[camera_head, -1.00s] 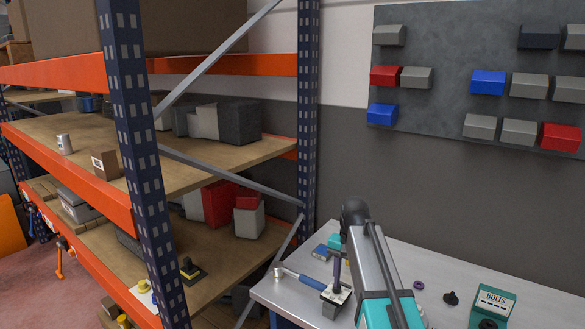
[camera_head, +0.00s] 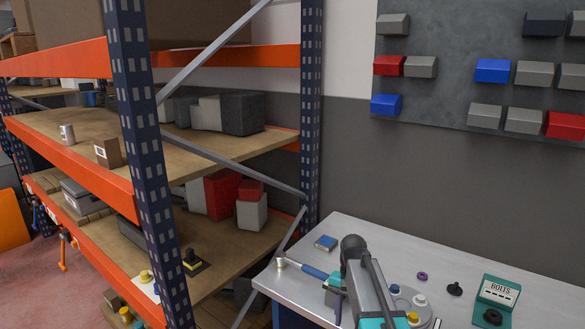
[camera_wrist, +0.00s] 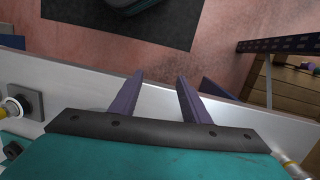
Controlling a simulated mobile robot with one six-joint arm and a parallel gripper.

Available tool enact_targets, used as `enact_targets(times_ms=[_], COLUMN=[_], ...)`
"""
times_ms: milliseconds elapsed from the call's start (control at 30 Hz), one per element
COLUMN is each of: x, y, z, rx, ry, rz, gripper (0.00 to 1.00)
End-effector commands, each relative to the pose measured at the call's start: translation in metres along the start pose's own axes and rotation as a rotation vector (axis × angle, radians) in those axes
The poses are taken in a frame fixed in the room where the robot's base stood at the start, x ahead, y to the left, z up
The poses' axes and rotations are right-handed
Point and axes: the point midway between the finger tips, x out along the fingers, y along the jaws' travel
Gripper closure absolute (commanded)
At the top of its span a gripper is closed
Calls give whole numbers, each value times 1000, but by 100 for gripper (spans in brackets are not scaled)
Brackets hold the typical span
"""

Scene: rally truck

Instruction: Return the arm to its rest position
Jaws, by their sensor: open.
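My arm (camera_head: 362,280) reaches over the near part of the grey workbench (camera_head: 450,262) in the head view. In the wrist view my gripper (camera_wrist: 156,82) is open, with two purple fingers apart and nothing between them. The fingers point out past the bench edge, over the reddish floor. In the head view only a bit of a purple finger shows beside the arm, near the picture's bottom.
An orange-beamed rack (camera_head: 75,158) stands left. Wall bins (camera_head: 492,71) hang behind.

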Motion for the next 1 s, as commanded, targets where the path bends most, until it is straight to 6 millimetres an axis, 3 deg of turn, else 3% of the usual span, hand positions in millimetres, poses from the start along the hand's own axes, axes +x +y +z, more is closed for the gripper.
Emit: enact_targets(times_ms=[33,400,1000], x=[24,151,332], y=[3,24,75], z=[5,39,120], rx=[0,-10,-95], ry=[-20,-134,-283], rz=[13,83,159], gripper=[57,57,57])
